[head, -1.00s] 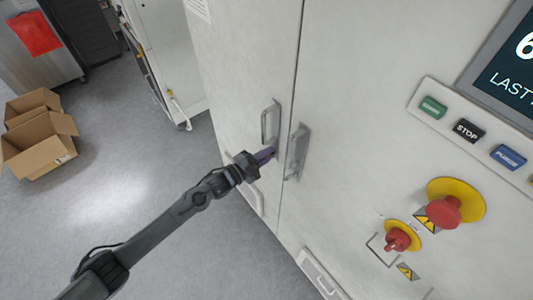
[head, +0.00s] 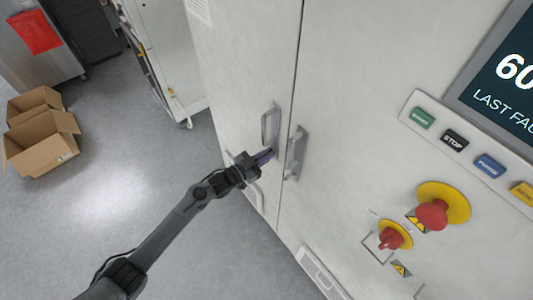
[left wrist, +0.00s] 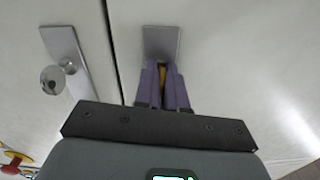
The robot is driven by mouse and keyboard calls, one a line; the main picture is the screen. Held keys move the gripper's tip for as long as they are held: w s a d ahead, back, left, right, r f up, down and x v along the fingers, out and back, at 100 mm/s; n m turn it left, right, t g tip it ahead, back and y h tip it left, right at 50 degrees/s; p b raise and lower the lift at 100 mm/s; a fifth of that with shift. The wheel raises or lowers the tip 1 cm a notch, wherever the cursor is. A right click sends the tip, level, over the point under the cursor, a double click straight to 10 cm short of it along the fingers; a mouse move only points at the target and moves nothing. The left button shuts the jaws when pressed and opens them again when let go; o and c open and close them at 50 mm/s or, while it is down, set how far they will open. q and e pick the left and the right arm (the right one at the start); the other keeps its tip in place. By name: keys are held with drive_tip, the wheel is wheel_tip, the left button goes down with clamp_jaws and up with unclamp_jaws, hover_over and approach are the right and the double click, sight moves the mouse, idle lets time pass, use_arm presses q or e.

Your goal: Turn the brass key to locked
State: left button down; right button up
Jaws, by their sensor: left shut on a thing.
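The brass key (left wrist: 162,69) shows as a thin yellow strip between the purple fingers of my left gripper in the left wrist view. My left gripper (left wrist: 162,90) is shut on it, in front of a grey metal plate (left wrist: 162,42) on the pale cabinet door. In the head view my left gripper (head: 264,156) reaches the door just below a grey pull handle (head: 270,124), left of the door seam. The key is hidden there by the fingers. I cannot read the key's lock position. My right gripper is in neither view.
Another handle (head: 295,153) stands right of the seam, close to my fingertips. A red emergency button (head: 432,213), a red rotary switch (head: 390,238) and a row of labelled buttons (head: 454,141) are farther right. Open cardboard boxes (head: 42,150) sit on the floor at left.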

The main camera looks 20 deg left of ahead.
use_arm(q)
drive_tip(key=shift+n, duration=0.8)
drive_tip(key=c, duration=1.3)
unclamp_jaws()
drive_tip(key=v, duration=1.1)
